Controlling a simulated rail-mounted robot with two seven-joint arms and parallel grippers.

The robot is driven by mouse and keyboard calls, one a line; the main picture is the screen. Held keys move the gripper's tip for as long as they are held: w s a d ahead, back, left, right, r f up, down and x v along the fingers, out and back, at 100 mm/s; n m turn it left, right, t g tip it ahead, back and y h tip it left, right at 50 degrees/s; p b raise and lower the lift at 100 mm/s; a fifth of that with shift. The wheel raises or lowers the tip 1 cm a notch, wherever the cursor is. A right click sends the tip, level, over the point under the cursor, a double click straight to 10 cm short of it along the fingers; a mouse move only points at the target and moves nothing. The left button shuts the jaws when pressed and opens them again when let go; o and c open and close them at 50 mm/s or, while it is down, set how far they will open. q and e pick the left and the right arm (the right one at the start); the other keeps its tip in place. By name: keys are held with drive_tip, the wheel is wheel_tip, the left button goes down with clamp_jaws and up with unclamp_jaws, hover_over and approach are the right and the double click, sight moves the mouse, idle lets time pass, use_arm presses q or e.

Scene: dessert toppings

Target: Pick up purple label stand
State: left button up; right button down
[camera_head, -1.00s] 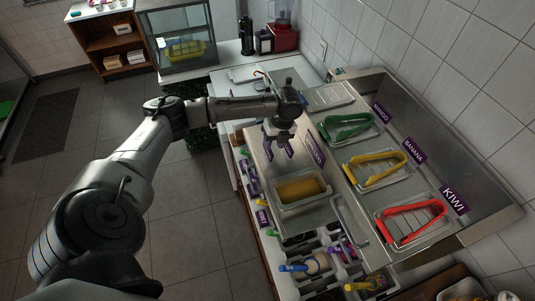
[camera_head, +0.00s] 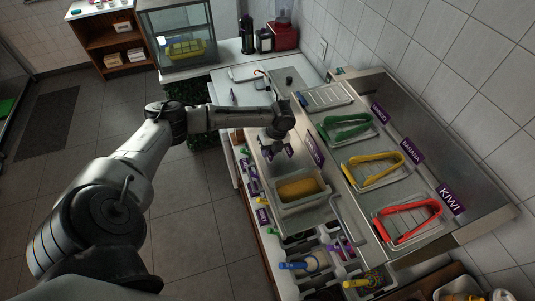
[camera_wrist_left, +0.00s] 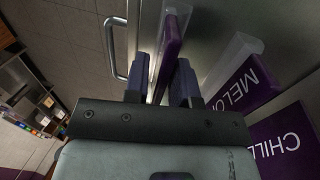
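Several purple label stands stand on the steel counter near my left gripper (camera_head: 277,150). One larger purple stand (camera_head: 315,149) is just right of the gripper in the head view. In the left wrist view, my left gripper (camera_wrist_left: 165,82) is open, its two dark fingers apart. A purple label stand with a clear base (camera_wrist_left: 172,40) is seen edge-on between and beyond the fingertips, with a gap on the left. I cannot tell whether a finger touches it. Stands reading MELON (camera_wrist_left: 240,85) and CHILL (camera_wrist_left: 278,145) are to the right. My right gripper is out of view.
A steel pan with yellow food (camera_head: 299,188) sits just below the gripper in the head view. Trays hold green (camera_head: 347,126), yellow (camera_head: 375,167) and red tongs (camera_head: 409,219) to the right. A metal handle (camera_wrist_left: 112,45) shows left in the wrist view.

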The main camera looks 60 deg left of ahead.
use_arm(q)
clamp_jaws()
